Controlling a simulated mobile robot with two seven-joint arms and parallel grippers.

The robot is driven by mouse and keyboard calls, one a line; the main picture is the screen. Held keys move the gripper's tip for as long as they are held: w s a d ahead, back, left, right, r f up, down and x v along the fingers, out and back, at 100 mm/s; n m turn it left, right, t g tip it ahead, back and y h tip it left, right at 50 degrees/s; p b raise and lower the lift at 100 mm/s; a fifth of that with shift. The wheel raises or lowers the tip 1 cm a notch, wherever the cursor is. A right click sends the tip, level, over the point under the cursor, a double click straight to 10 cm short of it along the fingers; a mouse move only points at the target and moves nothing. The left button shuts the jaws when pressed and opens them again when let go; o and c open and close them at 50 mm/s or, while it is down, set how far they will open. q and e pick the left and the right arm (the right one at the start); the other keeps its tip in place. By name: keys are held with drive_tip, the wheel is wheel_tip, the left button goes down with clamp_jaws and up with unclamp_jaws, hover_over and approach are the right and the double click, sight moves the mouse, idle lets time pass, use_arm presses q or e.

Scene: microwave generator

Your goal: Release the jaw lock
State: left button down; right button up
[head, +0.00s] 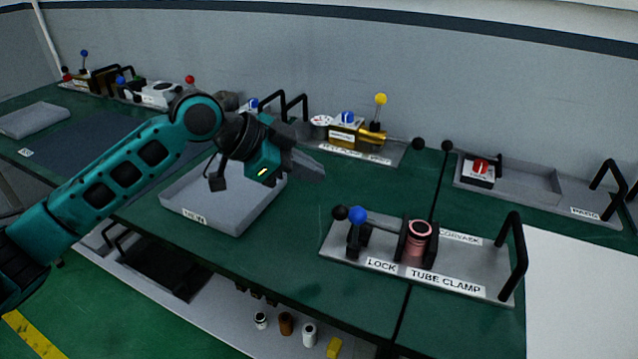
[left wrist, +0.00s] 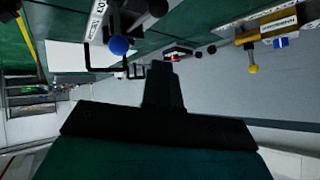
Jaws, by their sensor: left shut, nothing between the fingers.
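The tube clamp fixture is a grey metal plate (head: 500,292) on the green bench in the head view, labelled LOCK and TUBE CLAMP. At its left end stands the lock lever with a blue ball (head: 358,215); the blue ball also shows in the left wrist view (left wrist: 119,45). A black ball (head: 340,213) sits beside it. A pinkish copper tube (head: 418,240) stands between black jaws right of the lock. My left gripper (head: 318,172) is shut and empty, above the bench, up and left of the blue ball and apart from it. My right gripper is not in view.
A grey tray (head: 215,218) lies under my left arm. A brass valve fixture with a yellow ball (head: 380,99) stands behind the gripper. A plate with a red knob (head: 481,166) is at the back right. Black handle (head: 518,255) rises at the fixture's right end.

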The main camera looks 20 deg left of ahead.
use_arm(q)
drive_tip(key=s+a+r, duration=0.1)
drive_tip(key=a+r, duration=0.2)
drive_tip(key=r, duration=0.2)
drive_tip(key=shift+s+a+r, duration=0.25)
drive_tip(key=shift+s+a, duration=0.05)
drive_tip(key=shift+a, duration=0.05)
drive_tip(key=w+n+g+b, duration=0.1)
drive_tip(key=g+b, duration=0.1)
drive_tip(key=b, duration=0.1)
drive_tip(key=w+f+n+g+b, duration=0.1)
drive_tip(key=w+n+g+b, duration=0.1)
drive_tip(key=b, duration=0.1)
drive_tip(key=w+f+n+g+y+b, duration=0.1)
drive_tip(key=w+n+g+b, duration=0.1)
drive_tip(key=b, duration=0.1)
drive_tip(key=shift+a, duration=0.15)
drive_tip(key=shift+f, duration=0.15)
